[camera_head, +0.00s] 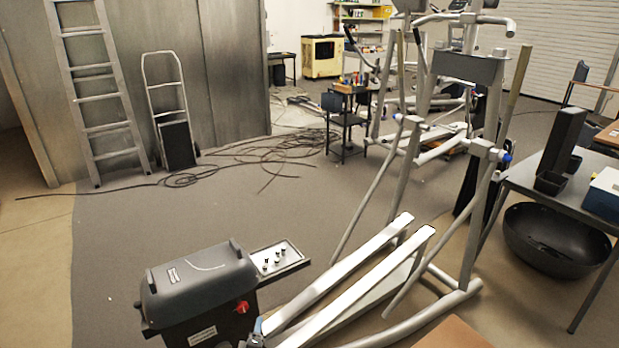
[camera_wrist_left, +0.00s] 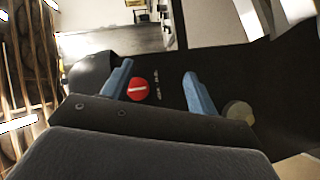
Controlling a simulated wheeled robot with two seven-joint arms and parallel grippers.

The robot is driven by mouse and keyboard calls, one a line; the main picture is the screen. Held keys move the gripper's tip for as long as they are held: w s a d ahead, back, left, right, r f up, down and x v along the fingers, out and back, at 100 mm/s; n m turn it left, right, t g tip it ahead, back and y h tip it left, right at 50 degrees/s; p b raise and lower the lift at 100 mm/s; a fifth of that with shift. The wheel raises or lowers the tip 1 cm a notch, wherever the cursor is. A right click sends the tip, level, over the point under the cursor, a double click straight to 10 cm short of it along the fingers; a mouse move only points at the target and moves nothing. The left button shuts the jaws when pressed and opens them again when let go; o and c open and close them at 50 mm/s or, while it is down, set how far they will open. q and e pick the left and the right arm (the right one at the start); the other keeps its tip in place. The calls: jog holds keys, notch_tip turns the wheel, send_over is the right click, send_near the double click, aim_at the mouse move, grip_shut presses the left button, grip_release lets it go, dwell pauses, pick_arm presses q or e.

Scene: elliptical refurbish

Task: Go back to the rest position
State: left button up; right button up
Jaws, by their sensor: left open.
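My left gripper (camera_head: 257,329) shows only as a small blue and grey part at the bottom edge of the head view, close to the dark machine (camera_head: 195,275). In the left wrist view my left gripper (camera_wrist_left: 158,76) has its two blue fingers spread apart with nothing held between them. A round red knob (camera_wrist_left: 138,88) on a black panel shows between the fingers, nearer the left one. I cannot tell whether a finger touches the panel. The same red knob (camera_head: 242,307) is on the machine's right side in the head view. My right gripper is in neither view.
A tray with small parts (camera_head: 275,262) juts from the machine. A grey elliptical trainer (camera_head: 345,275) stands close on the right. Loose cables (camera_head: 270,153) lie on the floor behind. A table (camera_head: 555,190) and black basin (camera_head: 558,240) are at right. Floor at left is clear.

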pick_arm(q)
jog(key=s+d+f+m+g+h, duration=0.4)
jog(key=s+d+m+g, duration=0.3)
jog(key=m, duration=0.5)
jog(key=s+a+f+m+g+y, duration=0.1)
jog(key=s+f, duration=0.3)
jog(key=s, duration=0.8)
jog(key=s+a+f+m+g+y, duration=0.1)
jog(key=s+f+g, duration=0.3)
jog(key=s, duration=0.8)
jog(key=s+a+f+m+g+y, duration=0.1)
jog(key=s+a+f+m+g, duration=0.1)
jog(key=s, duration=1)
jog(key=shift+a+f+m+g, duration=0.3)
jog(key=shift+a+f, duration=0.5)
jog(key=shift+f, duration=0.15)
